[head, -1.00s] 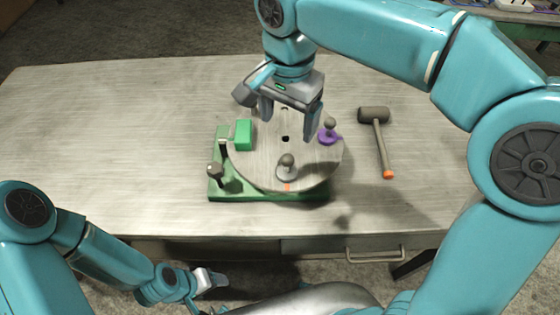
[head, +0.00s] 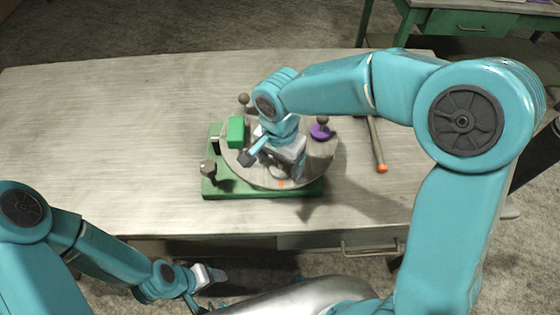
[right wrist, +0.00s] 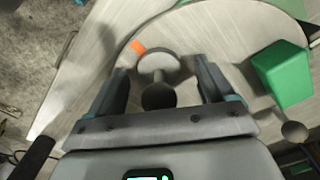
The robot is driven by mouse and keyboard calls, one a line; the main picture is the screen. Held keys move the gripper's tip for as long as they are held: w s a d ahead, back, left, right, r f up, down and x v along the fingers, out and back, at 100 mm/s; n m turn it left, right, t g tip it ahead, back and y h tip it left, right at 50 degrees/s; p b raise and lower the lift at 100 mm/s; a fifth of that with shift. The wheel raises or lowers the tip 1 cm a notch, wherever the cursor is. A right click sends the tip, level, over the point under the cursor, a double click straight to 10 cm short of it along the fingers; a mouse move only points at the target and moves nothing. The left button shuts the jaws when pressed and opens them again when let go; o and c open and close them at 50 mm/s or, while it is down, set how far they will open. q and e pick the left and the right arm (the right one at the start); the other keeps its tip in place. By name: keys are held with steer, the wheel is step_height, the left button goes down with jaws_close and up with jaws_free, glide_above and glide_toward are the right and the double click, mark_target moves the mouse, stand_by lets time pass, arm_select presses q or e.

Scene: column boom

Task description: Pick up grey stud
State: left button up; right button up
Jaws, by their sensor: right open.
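The grey stud, a round base with a ball knob, shows in the right wrist view (right wrist: 158,62) between the two open fingers of my right gripper (right wrist: 162,72). In the head view the grey stud (head: 277,173) sits near the front edge of the round disc (head: 240,160), partly hidden by my right gripper (head: 280,162). The fingers are apart and do not visibly grip it. My left gripper (head: 210,277) is low in front of the table, and its jaws are too small to judge.
A purple stud (head: 321,131) stands on the disc's right, a green block (head: 236,131) on its left. A dark knob (head: 208,167) rises from the green base (head: 215,187). A mallet (head: 380,155) lies to the right. The table's left side is clear.

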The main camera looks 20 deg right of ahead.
steer(key=shift+d+f, duration=0.1)
steer(key=shift+f, duration=0.15)
steer(key=shift+s+r, duration=0.1)
steer(key=shift+s, duration=0.05)
steer(key=c, duration=1.2)
steer(key=shift+o, duration=0.2)
steer(key=shift+w+r, duration=0.25)
steer(key=shift+r, duration=0.35)
step_height(320, 180, up, 19)
steer(key=shift+p, duration=0.3)
steer(key=shift+s+f, duration=0.1)
steer(key=shift+s, duration=0.05)
